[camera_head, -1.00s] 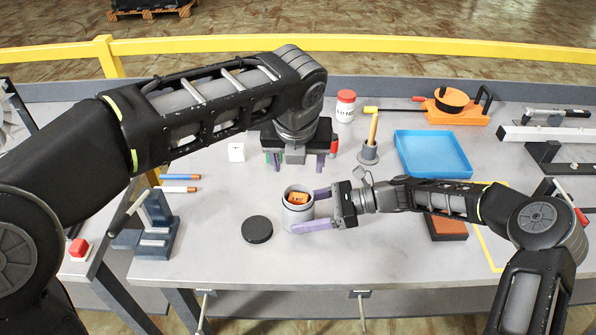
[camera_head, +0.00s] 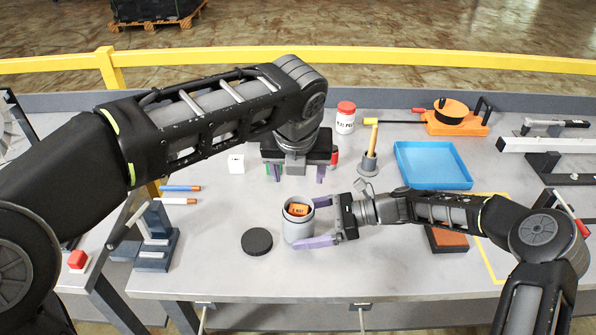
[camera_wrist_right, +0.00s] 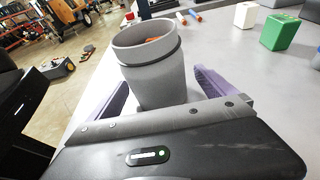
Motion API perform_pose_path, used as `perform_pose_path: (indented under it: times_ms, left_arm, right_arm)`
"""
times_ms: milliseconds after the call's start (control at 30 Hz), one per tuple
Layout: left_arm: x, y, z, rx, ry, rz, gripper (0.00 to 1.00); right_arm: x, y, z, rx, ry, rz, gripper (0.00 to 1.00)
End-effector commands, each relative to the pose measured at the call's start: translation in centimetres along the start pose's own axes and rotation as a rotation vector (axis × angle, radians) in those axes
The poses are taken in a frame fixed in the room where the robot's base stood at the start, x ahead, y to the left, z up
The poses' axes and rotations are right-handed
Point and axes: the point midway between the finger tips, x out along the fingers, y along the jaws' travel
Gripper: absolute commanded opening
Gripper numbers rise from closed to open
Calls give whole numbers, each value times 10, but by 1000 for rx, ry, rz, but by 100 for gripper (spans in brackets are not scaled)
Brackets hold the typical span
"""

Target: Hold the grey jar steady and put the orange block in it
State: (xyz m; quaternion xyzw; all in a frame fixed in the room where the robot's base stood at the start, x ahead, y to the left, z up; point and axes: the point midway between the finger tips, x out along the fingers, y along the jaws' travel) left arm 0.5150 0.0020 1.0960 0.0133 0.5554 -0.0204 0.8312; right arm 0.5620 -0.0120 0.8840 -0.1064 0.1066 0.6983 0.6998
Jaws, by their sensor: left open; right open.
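The grey jar (camera_head: 297,228) stands upright on the table, its mouth open. The orange block (camera_head: 298,210) is inside the jar, its top showing below the rim. The jar also shows in the right wrist view (camera_wrist_right: 158,80), with a bit of orange in its mouth. My right gripper (camera_head: 314,221) is open, its purple fingers on either side of the jar; I cannot tell whether they touch it. My left gripper (camera_head: 294,171) is open and empty, pointing down over the table behind the jar.
A black round lid (camera_head: 257,242) lies left of the jar. A white cube (camera_head: 236,163), a white bottle with red cap (camera_head: 345,118), a grey holder (camera_head: 369,162) and a blue tray (camera_head: 433,165) stand farther back. A red-brown block (camera_head: 447,239) lies right, under my right arm.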

Motion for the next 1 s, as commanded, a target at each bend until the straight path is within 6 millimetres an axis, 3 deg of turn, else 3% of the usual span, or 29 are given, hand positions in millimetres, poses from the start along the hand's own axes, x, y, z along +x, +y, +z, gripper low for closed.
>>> perform_pose_path:
  times_ms: [267, 433, 1000]
  left_arm:
    - [0, 0, 0, 0, 0, 0, 63]
    - [0, 0, 0, 0, 0, 0, 63]
    - [0, 0, 0, 0, 0, 0, 63]
  right_arm:
    - [-1, 0, 1, -1, -2, 1, 95]
    - [-13, 0, 1, -1, -1, -1, 95]
    - [-113, -1, 0, 0, 0, -1, 95]
